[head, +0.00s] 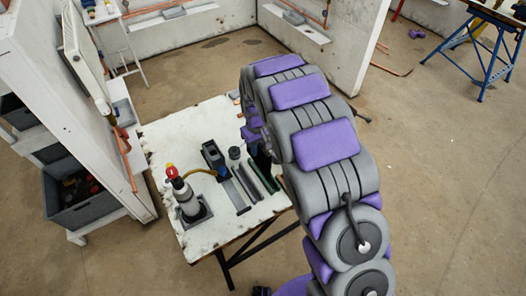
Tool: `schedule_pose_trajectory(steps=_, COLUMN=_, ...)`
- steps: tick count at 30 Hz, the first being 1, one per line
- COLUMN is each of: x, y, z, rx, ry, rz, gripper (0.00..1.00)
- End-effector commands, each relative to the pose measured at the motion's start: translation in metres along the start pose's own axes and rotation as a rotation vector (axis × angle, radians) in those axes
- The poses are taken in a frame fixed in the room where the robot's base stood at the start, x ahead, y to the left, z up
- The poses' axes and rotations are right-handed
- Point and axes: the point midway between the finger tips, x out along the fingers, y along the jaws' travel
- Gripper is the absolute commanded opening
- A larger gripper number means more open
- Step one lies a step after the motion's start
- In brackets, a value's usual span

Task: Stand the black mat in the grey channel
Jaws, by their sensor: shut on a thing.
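My gripper (256,147) is over the right side of the white worktable, largely hidden by my own arm. It is shut on a dark upright piece that looks like the black mat (262,162), only partly visible beside the arm. Long narrow grey pieces lie on the table just left of and below it. One of them looks like the grey channel (248,186). The mat is close to these pieces, but I cannot tell whether it touches or sits in the channel.
The white table (165,140) also holds a torch with a red top (183,190), a black tool (213,157) and a small dark cylinder (234,153). A wall with a radiator (86,62) stands left. A blue trestle (487,48) stands upper right. The floor right is mostly clear.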

Motion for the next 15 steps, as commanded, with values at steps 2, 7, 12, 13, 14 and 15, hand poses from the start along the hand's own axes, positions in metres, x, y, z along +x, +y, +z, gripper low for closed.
schedule_pose_trajectory(steps=2, x=0.005, y=-0.021, z=0.000, rx=-0.007, ry=-0.003, rz=0.001, gripper=0.00)
schedule_pose_trajectory(steps=7, x=0.009, y=-0.052, z=0.001, rx=-0.002, ry=-0.004, rz=0.001, gripper=0.00)
schedule_pose_trajectory(steps=12, x=0.012, y=-0.052, z=0.002, rx=0.001, ry=-0.004, rz=-0.001, gripper=0.00)
schedule_pose_trajectory(steps=13, x=0.014, y=-0.052, z=0.002, rx=0.001, ry=-0.004, rz=-0.002, gripper=0.00)
schedule_pose_trajectory(steps=14, x=0.016, y=-0.052, z=0.002, rx=0.001, ry=-0.004, rz=-0.002, gripper=0.00)
schedule_pose_trajectory(steps=15, x=0.018, y=-0.052, z=0.002, rx=0.001, ry=-0.003, rz=-0.002, gripper=0.00)
